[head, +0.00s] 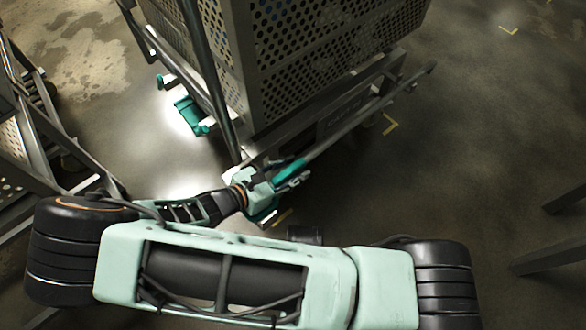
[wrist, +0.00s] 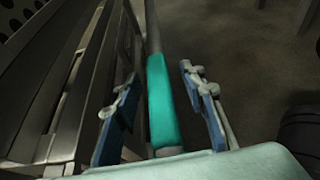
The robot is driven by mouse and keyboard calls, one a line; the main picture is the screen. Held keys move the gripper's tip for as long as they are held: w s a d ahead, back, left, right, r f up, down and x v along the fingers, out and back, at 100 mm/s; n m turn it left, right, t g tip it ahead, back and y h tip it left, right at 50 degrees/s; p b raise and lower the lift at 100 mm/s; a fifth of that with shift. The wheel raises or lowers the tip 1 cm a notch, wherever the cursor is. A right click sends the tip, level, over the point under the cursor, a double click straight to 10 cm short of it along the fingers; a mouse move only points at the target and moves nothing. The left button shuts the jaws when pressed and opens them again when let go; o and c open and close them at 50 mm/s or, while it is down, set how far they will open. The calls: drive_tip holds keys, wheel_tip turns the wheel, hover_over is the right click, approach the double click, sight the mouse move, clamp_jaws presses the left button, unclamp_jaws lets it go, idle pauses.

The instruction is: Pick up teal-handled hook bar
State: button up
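The hook bar (head: 345,128) is a long grey metal rod with a teal handle (head: 289,170). It slopes from my gripper up to the right, along the cart's lower edge, in the head view. In the wrist view the teal handle (wrist: 162,105) lies lengthwise between the two blue-padded fingers of my gripper (wrist: 160,78). Gaps show on both sides of the handle, so my gripper is open around it. In the head view my gripper (head: 292,181) is at the handle end of the bar. The handle's near end is partly hidden by my gripper's body.
A perforated metal basket (head: 300,60) stands on a cart (head: 330,110) just beyond my gripper. Another metal frame (head: 40,140) stands at the left. Teal brackets (head: 190,112) are on the cart's left side. Concrete floor is clear to the right, with dark legs (head: 550,255) at the edge.

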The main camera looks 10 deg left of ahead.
drive_tip(key=shift+c, duration=0.6)
clamp_jaws()
drive_tip(key=shift+r, duration=0.1)
